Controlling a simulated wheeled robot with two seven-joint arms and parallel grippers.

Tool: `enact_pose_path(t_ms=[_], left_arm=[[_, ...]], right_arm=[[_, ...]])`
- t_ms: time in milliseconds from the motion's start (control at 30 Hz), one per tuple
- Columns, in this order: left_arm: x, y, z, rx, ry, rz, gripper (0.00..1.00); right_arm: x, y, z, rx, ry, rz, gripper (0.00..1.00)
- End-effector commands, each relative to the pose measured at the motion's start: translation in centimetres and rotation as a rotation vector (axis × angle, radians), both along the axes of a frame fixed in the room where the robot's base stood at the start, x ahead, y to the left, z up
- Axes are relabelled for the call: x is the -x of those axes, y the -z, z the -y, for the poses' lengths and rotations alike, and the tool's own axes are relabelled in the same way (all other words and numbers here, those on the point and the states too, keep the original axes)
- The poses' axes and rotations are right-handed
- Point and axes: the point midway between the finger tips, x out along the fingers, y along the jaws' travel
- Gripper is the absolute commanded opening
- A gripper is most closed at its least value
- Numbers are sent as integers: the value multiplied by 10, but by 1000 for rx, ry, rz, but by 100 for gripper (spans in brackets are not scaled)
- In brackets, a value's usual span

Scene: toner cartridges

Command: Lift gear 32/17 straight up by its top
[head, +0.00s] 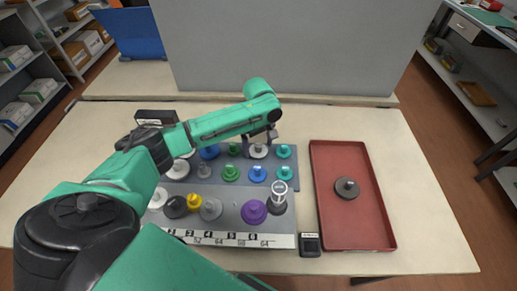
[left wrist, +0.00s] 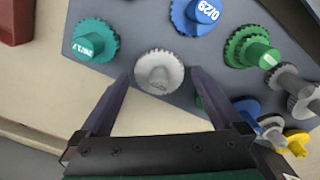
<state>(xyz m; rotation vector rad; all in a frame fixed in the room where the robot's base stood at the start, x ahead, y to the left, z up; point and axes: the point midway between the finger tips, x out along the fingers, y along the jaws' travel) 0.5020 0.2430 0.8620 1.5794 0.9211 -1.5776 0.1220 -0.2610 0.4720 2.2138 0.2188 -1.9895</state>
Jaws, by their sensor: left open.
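My left gripper (head: 260,139) is open above the back row of the grey gear board (head: 230,215). A pale grey-white gear (head: 258,151) with a raised hub is just below it. In the left wrist view this gear (left wrist: 158,73) sits between the two spread fingers of the gripper (left wrist: 156,80), with a gap on both sides. I cannot read 32/17 on any gear. A teal gear (left wrist: 95,40) with a small white label and a blue gear (left wrist: 197,15) ending in "0/29" stand nearby. My right gripper is not in view.
A red tray (head: 322,185) at the right holds a dark round gear (head: 347,187). A small dark device (head: 310,245) lies by the tray. A grey panel (head: 290,45) stands behind.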

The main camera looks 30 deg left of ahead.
Motion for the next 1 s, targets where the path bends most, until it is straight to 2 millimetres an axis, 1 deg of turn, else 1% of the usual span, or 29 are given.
enact_pose_path(t_ms=[167,200,267,300,400,633,767,867,967,1000], left_arm=[[0,2,0,0,0,2,100],[0,2,0,0,0,1,96],[0,2,0,0,0,1,73],[0,2,0,0,0,1,58],[0,2,0,0,0,1,23],[0,1,0,1,0,2,23],[-1,-7,0,2,0,3,23],[-2,-21,1,1,0,6,23],[-2,-46,1,3,0,7,23],[-2,-60,0,1,1,8,23]], right_arm=[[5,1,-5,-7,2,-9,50],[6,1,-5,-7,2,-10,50],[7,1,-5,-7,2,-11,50],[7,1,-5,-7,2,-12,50],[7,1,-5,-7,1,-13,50],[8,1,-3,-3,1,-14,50],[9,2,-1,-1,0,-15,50],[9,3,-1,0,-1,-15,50],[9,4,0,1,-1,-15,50],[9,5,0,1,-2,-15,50]])
